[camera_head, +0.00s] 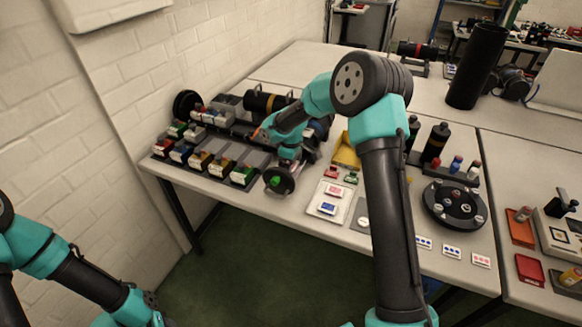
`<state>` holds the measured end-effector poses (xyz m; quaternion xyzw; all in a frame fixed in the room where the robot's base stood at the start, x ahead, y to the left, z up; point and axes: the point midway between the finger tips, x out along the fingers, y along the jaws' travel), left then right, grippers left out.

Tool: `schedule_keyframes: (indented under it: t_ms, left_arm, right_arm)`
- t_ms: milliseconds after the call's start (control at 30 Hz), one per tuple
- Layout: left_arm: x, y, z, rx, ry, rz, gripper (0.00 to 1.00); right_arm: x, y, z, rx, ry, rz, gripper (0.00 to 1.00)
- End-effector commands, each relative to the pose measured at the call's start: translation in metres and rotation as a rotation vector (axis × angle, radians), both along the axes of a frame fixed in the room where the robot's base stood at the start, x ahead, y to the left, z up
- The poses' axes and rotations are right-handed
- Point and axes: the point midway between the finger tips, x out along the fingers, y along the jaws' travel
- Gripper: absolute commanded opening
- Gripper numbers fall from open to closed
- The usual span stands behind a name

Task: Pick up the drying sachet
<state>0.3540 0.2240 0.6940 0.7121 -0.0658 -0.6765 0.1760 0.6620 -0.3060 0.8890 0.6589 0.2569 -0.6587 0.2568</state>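I cannot pick out the drying sachet with certainty. Small white pieces with blue or red marks lie on a pale tray (317,211) in the middle of the table. Similar small white cards (452,251) lie along the front edge, right of my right arm. My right arm reaches over the table from the bottom right, and its wrist end (283,130) is above the left-hand racks. Its fingertips are too small and cluttered to read. My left arm is low at the bottom left, off the table, its gripper end (150,308) near the frame edge; its fingers are unclear.
A rack (208,167) of small coloured boxes fills the table's left end. A dark disc with a green centre (279,180) is near the front edge. A round black carousel (454,203), dark bottles (435,143) and a tall black cylinder (477,66) stand to the right.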

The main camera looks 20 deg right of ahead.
Motion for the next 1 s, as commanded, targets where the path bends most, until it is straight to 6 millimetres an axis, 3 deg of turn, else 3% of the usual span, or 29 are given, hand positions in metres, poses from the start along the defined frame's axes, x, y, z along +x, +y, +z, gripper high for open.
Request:
schedule_keyframes:
  t_ms: [67, 600, 1000]
  left_arm:
    - [0.0, 0.0, 0.0, 0.0, 0.0, 0.0, 0.37]
    - [0.0, 0.0, 0.0, 0.0, 0.0, 0.0, 0.37]
    - [0.0, 0.0, 0.0, 0.0, 0.0, 0.0, 0.37]
  right_arm:
    - [0.0, 0.0, 0.0001, 0.0, 0.0, 0.0, 0.94]
    - [0.0, 0.0, 0.0001, 0.0, 0.0, 0.0, 0.42]
    - [0.0005, -0.0001, 0.0086, -0.001, -0.002, 0.001, 0.4]
